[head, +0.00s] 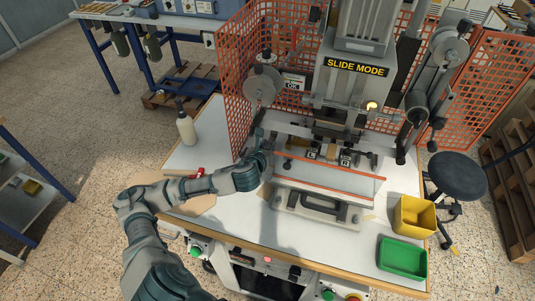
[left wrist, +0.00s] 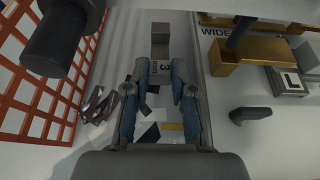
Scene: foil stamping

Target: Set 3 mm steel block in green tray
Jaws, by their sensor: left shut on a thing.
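My left gripper (head: 262,142) is at the left side of the press, beside the orange guard. In the left wrist view my left gripper (left wrist: 164,88) is shut on a grey steel block (left wrist: 161,50) marked 3, which sticks out past the fingertips. The block cannot be made out in the head view. The green tray (head: 403,258) is on the table's front right corner, well apart from the gripper, and looks empty. My right gripper is not in view.
A yellow bin (head: 414,216) stands behind the green tray. The press (head: 350,75) reads SLIDE MODE, with an orange mesh guard (head: 234,85) at left. Dark scraps (left wrist: 96,105) lie near the guard. A bottle (head: 186,126) stands at left.

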